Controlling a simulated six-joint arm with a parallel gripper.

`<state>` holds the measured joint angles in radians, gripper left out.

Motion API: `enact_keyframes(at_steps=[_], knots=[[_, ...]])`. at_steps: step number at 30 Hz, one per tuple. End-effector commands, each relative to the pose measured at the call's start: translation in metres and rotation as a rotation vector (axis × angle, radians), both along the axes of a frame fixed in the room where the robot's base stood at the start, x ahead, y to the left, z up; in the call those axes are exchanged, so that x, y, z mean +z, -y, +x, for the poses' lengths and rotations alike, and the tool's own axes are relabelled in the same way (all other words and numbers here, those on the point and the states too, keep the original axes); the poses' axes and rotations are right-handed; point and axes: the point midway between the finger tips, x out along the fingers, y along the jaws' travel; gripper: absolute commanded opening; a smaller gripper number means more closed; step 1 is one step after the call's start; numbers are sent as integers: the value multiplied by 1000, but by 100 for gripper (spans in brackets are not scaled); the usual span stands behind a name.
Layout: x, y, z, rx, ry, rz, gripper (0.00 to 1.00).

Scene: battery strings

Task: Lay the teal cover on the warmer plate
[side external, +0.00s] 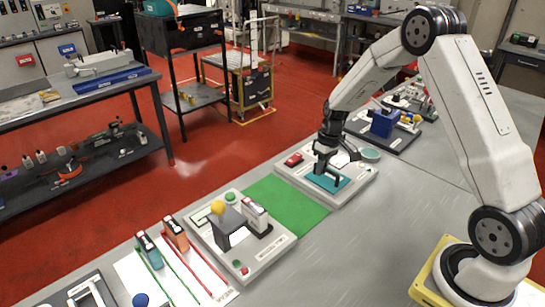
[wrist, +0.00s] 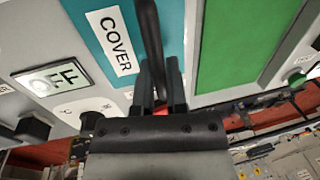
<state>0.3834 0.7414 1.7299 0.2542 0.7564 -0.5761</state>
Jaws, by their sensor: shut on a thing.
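The teal cover (side external: 333,184) is at the light grey board (side external: 358,190) in the middle of the side external view. In the wrist view, the cover (wrist: 90,10) is a flat teal panel with a white COVER label and a dark handle (wrist: 149,35). My gripper (side external: 322,170) is above the cover and shut on its handle; the fingers (wrist: 160,85) close around the dark bar. I cannot tell whether the cover touches the board.
A green mat (side external: 283,203) lies just left of the board. A red part (side external: 293,160) and a pale teal disc (side external: 370,155) are on the board. Another board with a yellow ball (side external: 218,207) stands further left. A blue block (side external: 383,123) is behind.

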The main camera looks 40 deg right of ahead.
Motion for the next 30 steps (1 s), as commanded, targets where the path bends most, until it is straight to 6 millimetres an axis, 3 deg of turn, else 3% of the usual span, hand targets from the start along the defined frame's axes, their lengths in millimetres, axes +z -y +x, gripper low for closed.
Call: enact_keyframes(at_steps=[28,29,30], knots=[[-4,0,0,0,0,0,0],[-4,0,0,0,0,0,26],[-4,0,0,0,0,0,38]])
